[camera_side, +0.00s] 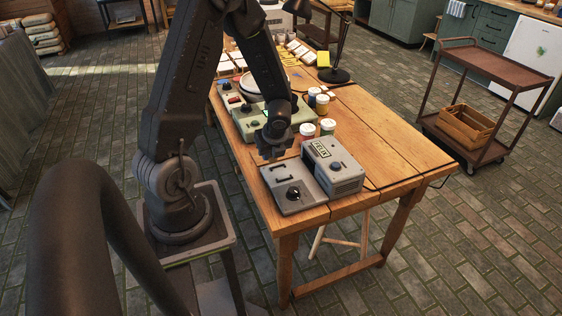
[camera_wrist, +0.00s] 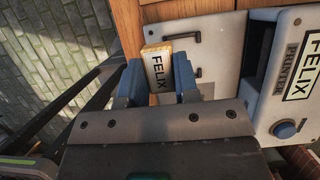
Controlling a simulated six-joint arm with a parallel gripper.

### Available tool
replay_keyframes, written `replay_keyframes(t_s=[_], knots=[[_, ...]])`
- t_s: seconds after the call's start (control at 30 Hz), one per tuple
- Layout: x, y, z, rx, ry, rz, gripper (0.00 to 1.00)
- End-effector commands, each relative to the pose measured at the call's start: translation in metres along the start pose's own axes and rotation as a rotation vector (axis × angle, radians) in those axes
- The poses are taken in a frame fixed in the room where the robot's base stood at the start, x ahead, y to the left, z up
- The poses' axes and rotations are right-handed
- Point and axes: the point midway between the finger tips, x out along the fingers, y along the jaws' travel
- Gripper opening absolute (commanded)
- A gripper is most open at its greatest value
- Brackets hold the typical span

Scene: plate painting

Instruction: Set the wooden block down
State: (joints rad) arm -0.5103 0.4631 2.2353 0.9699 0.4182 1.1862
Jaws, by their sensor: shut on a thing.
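The wooden block (camera_wrist: 153,49) shows in the wrist view as a small pale block with a white face lettered FELIX. My gripper (camera_wrist: 159,72) has its two blue fingers on either side of it and is shut on it. In the side view my gripper (camera_side: 271,155) points down near the back left edge of a flat grey panel (camera_side: 308,201) with black handles and a dark knob. The block cannot be made out there. In the wrist view the block overlaps the left edge of this panel (camera_wrist: 222,52); I cannot tell whether it touches anything below.
A grey FELIX printer box (camera_side: 345,178) with a blue knob stands right of the panel. Paint jars (camera_side: 327,127) and a greenish machine (camera_side: 246,122) stand behind. The wooden table (camera_side: 400,150) is clear on the right. A dark lamp (camera_side: 338,74) stands farther back.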

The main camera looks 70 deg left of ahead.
Motion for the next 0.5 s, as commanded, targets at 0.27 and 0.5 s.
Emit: replay_keyframes(t_s=[0.27,0.5], knots=[[-0.022,0.053,0.042,-0.011,-0.003,-0.002,0.03],[-0.028,0.072,0.061,-0.005,0.0,-0.001,0.03]])
